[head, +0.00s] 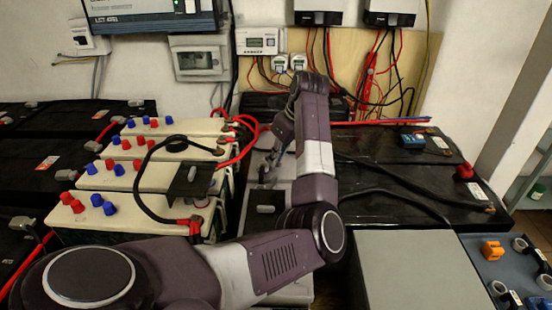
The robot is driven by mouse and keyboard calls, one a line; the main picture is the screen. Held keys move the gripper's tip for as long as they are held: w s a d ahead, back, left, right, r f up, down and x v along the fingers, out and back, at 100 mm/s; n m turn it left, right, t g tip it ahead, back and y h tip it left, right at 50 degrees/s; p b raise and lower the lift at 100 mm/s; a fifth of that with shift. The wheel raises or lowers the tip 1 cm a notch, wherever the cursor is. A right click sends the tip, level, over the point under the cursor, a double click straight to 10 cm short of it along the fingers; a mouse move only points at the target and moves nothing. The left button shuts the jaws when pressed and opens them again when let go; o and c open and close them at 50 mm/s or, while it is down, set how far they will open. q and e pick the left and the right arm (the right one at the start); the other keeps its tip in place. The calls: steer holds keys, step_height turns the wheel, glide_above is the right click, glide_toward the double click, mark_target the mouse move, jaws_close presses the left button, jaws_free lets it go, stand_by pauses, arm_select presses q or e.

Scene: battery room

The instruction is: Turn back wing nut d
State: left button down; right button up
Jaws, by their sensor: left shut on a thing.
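My left gripper (267,174) points down beside the right end of the cream batteries, over a pale surface. It is small and partly dark in the head view. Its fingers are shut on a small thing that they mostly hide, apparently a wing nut. A grey wing-like piece (265,210) shows just in front of the gripper. A similar grey piece (191,173) sits on a black plate (188,188) to the left. I see no letters, so I cannot tell which is wing nut d. My right gripper is not in view.
Cream batteries (120,205) with red and blue caps stand on the left, crossed by black and red cables. Black batteries (410,205) lie to the right. A grey box top (415,270) is at the front right. Meters and cables (262,41) hang on the back wall.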

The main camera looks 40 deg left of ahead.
arm_select(q)
steer(key=shift+w+n+g+b, duration=0.25)
steer(key=shift+n+g+b, duration=0.15)
steer(key=shift+n, duration=0.8)
steer(key=n+g, duration=0.1)
steer(key=n, duration=0.1)
steer(key=shift+w+n, duration=0.1)
steer(key=shift+n, duration=0.2)
steer(key=shift+a+n+g+h, duration=0.1)
steer(key=shift+n+g+h, duration=0.25)
steer(key=shift+n, duration=0.65)
steer(key=shift+w+n, duration=0.1)
steer(key=shift+n, duration=0.4)
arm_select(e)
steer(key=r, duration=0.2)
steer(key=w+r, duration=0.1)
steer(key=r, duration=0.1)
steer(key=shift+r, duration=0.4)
arm_select(q)
steer(key=c, duration=2)
jaws_free()
steer(key=shift+c, duration=0.2)
steer(key=v, duration=1.2)
steer(key=shift+w+a, duration=0.15)
steer(key=shift+a, duration=0.05)
